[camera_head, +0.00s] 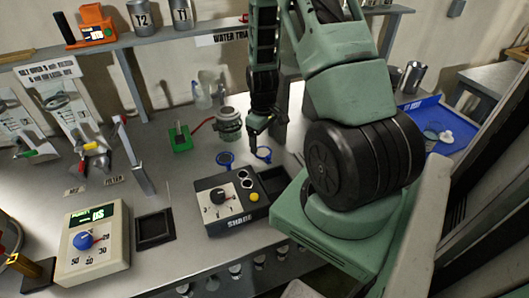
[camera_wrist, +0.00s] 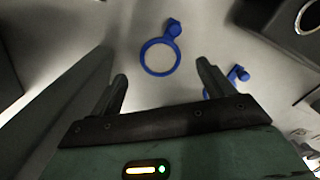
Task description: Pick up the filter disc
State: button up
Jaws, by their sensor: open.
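Two blue rings with small tabs lie on the grey bench; I cannot tell for sure which, if either, is the filter disc. In the wrist view one blue ring (camera_wrist: 145,58) lies flat just ahead of and between my fingertips, its tab pointing up the picture. The other blue ring (camera_wrist: 239,74) is mostly hidden behind the right finger. In the head view the rings are the left one (camera_head: 226,159) and the right one (camera_head: 264,154). My gripper (camera_wrist: 162,72) is open and empty, pointing down above the bench; it also shows in the head view (camera_head: 260,146).
A black control box (camera_head: 225,203) with knobs stands in front of the rings. A round metal vessel (camera_head: 229,126) and a green block (camera_head: 180,138) stand behind and left. A blue tray (camera_head: 425,122) is at right.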

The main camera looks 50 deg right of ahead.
aim_at(263, 151)
jog(key=shift+f+p, duration=0.4)
jog(key=shift+f, duration=1.3)
jog(key=c, duration=1.1)
jog(key=shift+o, duration=0.2)
jog(key=shift+r, duration=0.15)
